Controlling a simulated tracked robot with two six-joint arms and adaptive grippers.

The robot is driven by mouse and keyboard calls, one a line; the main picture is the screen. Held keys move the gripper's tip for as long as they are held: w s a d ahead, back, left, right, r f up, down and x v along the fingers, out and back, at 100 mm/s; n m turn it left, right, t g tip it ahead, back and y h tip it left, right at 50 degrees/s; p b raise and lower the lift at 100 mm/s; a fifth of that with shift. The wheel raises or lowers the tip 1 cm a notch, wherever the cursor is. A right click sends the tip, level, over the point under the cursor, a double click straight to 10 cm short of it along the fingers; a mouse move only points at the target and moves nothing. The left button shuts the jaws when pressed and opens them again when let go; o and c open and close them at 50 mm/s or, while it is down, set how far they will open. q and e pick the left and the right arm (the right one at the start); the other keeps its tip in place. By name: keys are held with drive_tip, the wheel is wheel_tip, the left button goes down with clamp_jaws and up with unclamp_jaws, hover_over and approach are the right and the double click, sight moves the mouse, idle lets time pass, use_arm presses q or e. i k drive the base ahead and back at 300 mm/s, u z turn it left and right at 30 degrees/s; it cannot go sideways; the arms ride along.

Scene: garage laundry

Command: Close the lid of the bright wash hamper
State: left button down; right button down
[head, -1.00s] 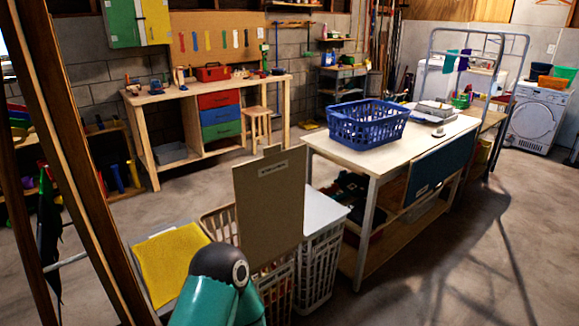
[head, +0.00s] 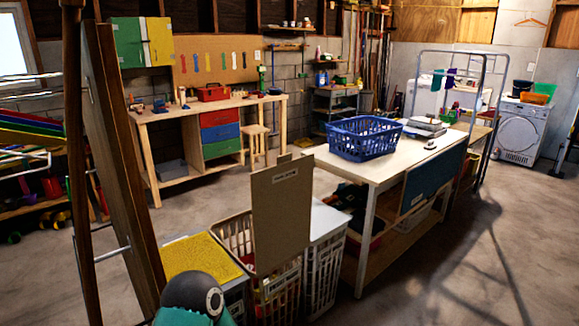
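An open pale slatted hamper (head: 232,236) stands at the bottom centre of the head view. Its tan lid (head: 282,218) stands upright, with a small label near its top that is too small to read. Some coloured laundry shows inside the hamper. To its right is a hamper with a flat white lid (head: 326,220) lying shut. To its left is a unit with a yellow top (head: 202,258). A teal and dark rounded part of my own arm is at the bottom edge, in front of the yellow top. Neither gripper's fingers are in view.
A long table (head: 385,164) with a blue basket (head: 363,138) stands behind and right of the hampers. A wooden frame (head: 125,160) rises close on the left. A workbench (head: 215,105) lines the back wall. The floor at right is clear.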

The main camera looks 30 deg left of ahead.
sight(281, 194)
drive_tip(key=u, duration=0.05)
drive_tip(key=i, duration=0.9)
drive_tip(key=z, duration=0.2)
drive_tip(key=k, duration=0.9)
drive_tip(key=u, duration=0.2)
drive_tip(key=i, duration=0.95)
drive_tip(key=z, duration=0.1)
